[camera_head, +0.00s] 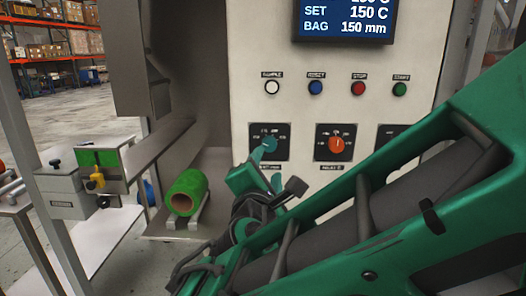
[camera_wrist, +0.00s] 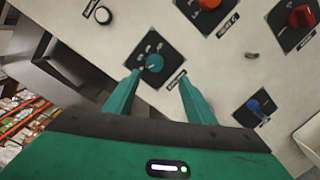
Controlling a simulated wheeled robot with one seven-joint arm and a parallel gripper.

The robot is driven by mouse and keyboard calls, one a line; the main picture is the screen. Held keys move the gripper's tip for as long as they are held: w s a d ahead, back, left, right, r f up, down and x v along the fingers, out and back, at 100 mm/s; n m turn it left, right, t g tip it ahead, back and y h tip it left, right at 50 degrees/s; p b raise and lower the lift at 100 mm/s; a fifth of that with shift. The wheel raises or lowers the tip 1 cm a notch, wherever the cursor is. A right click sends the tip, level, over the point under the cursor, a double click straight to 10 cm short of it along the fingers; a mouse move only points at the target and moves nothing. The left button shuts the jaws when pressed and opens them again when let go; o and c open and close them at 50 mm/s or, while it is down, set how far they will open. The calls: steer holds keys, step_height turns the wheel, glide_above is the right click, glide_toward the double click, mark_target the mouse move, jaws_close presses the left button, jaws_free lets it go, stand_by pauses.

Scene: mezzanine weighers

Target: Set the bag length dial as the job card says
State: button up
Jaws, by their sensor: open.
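A teal dial (camera_head: 270,143) sits on a black square plate on the white control panel. Its label is too small to read, so I cannot confirm that it is the bag length dial. In the wrist view the same dial (camera_wrist: 154,63) lies just beyond my gripper (camera_wrist: 160,76), between the lines of its two fingers. The fingers are apart and hold nothing. In the head view my gripper (camera_head: 263,168) is just below the dial and partly covers its plate. The display (camera_head: 345,18) reads SET 150 C and BAG 150 mm. No job card is visible.
An orange dial (camera_head: 337,144) is to the right of the teal one. White, blue, red and green buttons (camera_head: 316,88) run in a row above. A green roll (camera_head: 187,192) lies at lower left. The wrist view also shows a red knob (camera_wrist: 301,16) and a blue switch (camera_wrist: 257,106).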

mark_target(268, 147)
steer(key=w, duration=1)
steer(key=shift+w+d+r, duration=0.15)
steer(key=shift+d+r, duration=0.05)
steer(key=shift+d, duration=0.05)
